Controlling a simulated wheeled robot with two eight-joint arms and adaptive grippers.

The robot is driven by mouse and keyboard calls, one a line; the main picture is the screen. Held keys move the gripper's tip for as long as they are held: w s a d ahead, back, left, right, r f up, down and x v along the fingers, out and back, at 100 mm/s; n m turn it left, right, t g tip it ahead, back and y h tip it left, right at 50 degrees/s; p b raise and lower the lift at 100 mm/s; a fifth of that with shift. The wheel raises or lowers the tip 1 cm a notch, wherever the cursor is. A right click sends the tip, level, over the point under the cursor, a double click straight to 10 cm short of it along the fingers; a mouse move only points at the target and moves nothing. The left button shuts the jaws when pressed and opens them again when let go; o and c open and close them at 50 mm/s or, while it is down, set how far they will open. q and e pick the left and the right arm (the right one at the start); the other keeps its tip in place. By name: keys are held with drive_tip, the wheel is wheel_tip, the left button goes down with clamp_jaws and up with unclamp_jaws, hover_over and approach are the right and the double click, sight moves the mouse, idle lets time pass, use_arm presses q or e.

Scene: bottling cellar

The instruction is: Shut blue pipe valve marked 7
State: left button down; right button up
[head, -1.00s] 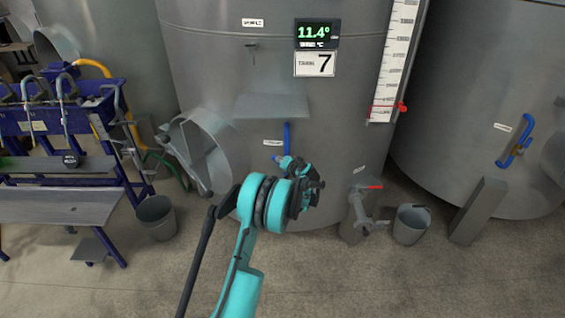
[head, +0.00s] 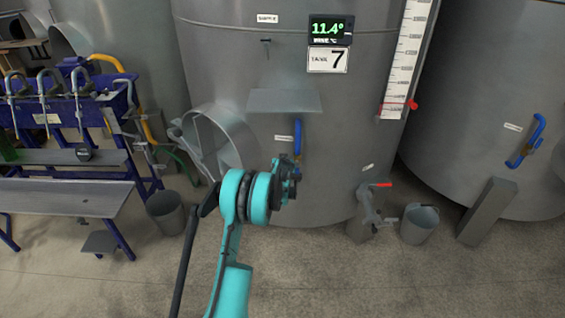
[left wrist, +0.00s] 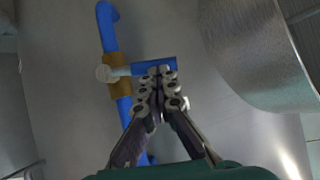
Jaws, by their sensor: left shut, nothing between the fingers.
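Tank 7 carries a blue pipe (head: 297,133) below a small shelf. In the left wrist view the blue pipe (left wrist: 108,35) runs down past a brass valve body (left wrist: 121,89). A blue valve handle (left wrist: 148,66) sticks out to the right, crosswise to the pipe. My left gripper (head: 290,168) is at the lower end of the pipe in the head view and hides the valve there. In the left wrist view the left gripper (left wrist: 160,73) is shut and empty, its tips right at the handle; I cannot tell if they touch. My right gripper is not in view.
The number 7 sign (head: 328,60) is on the tank. A round open hatch (head: 222,135) stands out left of the pipe. A red-handled tap (head: 368,200) and a bucket (head: 419,224) are to the right. Another tank has its own blue pipe (head: 536,133). A blue rack (head: 70,110) is at left.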

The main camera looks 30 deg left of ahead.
use_arm(q)
drive_tip(key=shift+a+f, duration=0.15)
drive_tip(key=shift+f, duration=0.05)
idle(0.5)
drive_tip(key=shift+r, duration=0.1)
drive_tip(key=w+r+p+v, duration=0.1)
drive_tip(key=p+v, duration=0.4)
drive_tip(key=v, duration=0.7)
drive_tip(key=shift+r, duration=0.75)
drive_tip(key=shift+s, duration=0.1)
